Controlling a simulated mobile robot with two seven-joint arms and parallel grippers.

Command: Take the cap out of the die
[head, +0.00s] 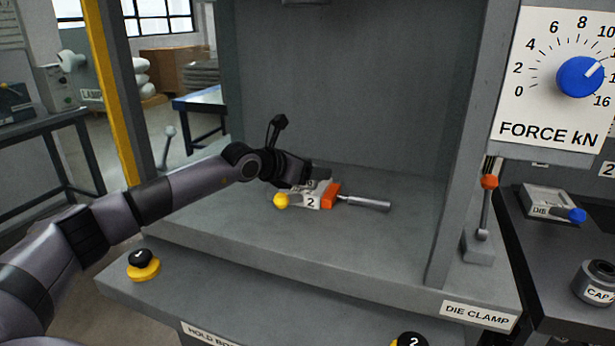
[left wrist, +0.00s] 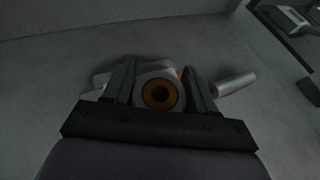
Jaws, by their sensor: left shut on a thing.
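The die (head: 306,200), a small grey block marked 2, sits on the press bed with a yellow ball on its left and an orange piece (head: 331,195) with a metal rod on its right. My left gripper (head: 303,184) is over the die. In the left wrist view my left gripper (left wrist: 160,90) is shut on a pale round piece with an orange-brown ring and dark centre, which I take to be the cap (left wrist: 159,94). In the head view the gripper hides the cap. I cannot tell whether the cap is still seated in the die. My right gripper is not in view.
The press walls stand behind and to the right of the die. A lever with an orange knob (head: 489,182) stands at the right, above the DIE CLAMP label (head: 478,316). A round CAP holder (head: 594,281) and a DIE plate (head: 548,203) are further right. The bed in front is clear.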

